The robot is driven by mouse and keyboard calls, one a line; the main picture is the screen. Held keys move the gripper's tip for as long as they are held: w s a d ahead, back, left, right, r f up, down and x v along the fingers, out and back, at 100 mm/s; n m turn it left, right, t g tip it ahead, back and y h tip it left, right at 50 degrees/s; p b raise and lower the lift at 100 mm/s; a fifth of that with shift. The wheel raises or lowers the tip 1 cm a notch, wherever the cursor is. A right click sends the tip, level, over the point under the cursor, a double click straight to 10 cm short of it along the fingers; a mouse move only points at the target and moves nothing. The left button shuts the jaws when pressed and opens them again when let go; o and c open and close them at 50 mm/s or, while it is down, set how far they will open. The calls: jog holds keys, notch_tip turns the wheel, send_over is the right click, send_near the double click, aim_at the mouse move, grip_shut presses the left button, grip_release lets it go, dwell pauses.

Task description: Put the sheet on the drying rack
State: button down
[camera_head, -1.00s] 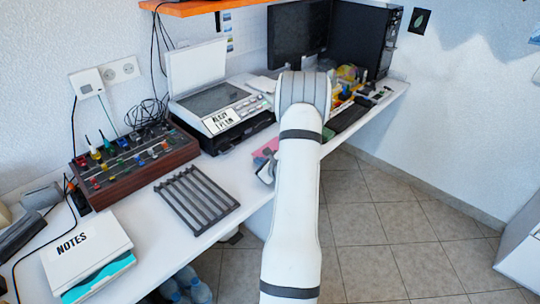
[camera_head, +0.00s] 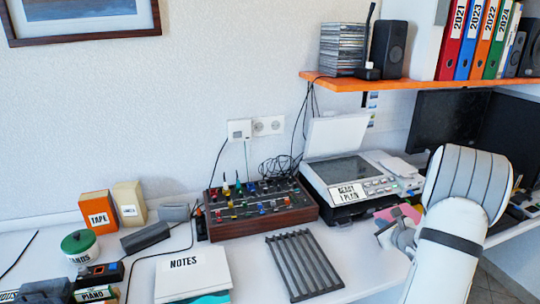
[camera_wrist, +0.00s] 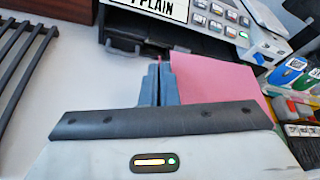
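The pink sheet (camera_head: 408,211) is at the front right of the printer, partly hidden by my gripper. In the wrist view the sheet (camera_wrist: 215,80) spreads to the right from the fingers. My gripper (camera_head: 396,236) is over the desk's front part; in the wrist view its fingers (camera_wrist: 157,78) are close together, with the sheet's left edge at them. They look shut on that edge. The dark slatted drying rack (camera_head: 303,265) lies flat and empty on the desk, left of my gripper. Its bars also show in the wrist view (camera_wrist: 22,60).
The printer (camera_head: 350,185) with raised lid stands behind the rack. The mixer (camera_head: 262,215) is left of it, and a NOTES stack (camera_head: 193,275) left of the rack. An orange shelf (camera_head: 400,80) hangs above. Desk is clear between rack and gripper.

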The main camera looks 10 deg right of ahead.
jog(key=w+a+r+n+y+p, duration=0.1)
jog(key=a+r+n+y+p, duration=0.1)
jog(key=a, duration=1.5)
jog(key=w+a+r+n+y+p, duration=0.1)
jog(key=a+r, duration=0.4)
jog(key=a, duration=1.3)
jog(key=shift+w+a+n+g+y+p, duration=0.25)
jog(key=shift+n+y+p, duration=0.45)
jog(key=shift+y+p, duration=0.4)
jog(key=shift+d+r, duration=0.1)
jog(key=shift+d, duration=0.05)
